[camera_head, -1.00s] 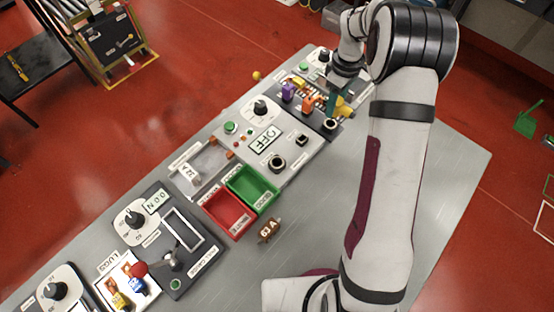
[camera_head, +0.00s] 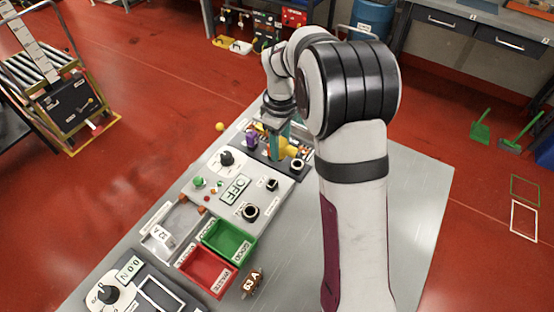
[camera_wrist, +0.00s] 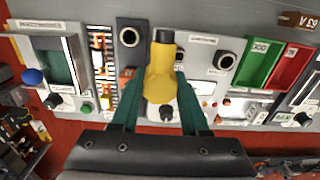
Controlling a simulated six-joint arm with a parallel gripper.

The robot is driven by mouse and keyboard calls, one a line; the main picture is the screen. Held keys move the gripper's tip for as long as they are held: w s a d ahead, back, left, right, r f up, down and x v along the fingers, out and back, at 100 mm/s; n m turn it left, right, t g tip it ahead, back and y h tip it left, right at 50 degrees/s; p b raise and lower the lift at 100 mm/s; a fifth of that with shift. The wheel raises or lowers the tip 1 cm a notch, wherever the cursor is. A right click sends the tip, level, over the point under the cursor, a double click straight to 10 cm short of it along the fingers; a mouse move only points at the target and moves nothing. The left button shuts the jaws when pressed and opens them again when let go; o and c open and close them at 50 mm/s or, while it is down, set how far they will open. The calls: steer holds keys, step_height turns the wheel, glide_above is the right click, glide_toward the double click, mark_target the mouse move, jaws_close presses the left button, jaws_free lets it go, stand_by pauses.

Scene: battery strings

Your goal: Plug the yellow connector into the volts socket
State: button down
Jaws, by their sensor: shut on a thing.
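The yellow connector (camera_wrist: 160,82) is between the green fingers of my gripper (camera_wrist: 153,95) in the wrist view, with its dark tip pointing away. In the head view the connector (camera_head: 289,148) and my gripper (camera_head: 277,140) are over the dark panel at the far end of the row. A round black socket (camera_head: 298,165) is on that panel; it shows left of the connector tip in the wrist view (camera_wrist: 129,36). Two more sockets, a larger (camera_head: 250,211) and a smaller one (camera_head: 272,184), are on the OFF panel. I cannot read which socket is marked volts.
The green bin (camera_head: 247,258) and red bin (camera_head: 222,291) lie nearer, beside a brown 63 A part (camera_head: 252,282). The grey table (camera_head: 415,190) right of my arm is bare.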

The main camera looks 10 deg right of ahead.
steer(key=s+a+r, duration=0.1)
steer(key=s+a, duration=0.8)
steer(key=shift+s+a+r, duration=0.15)
steer(key=shift+a, duration=0.25)
glide_above(251, 215)
steer(key=shift+f, duration=2.95)
steer(key=shift+f, duration=1.7)
steer(key=shift+c, duration=1.6)
jaws_free()
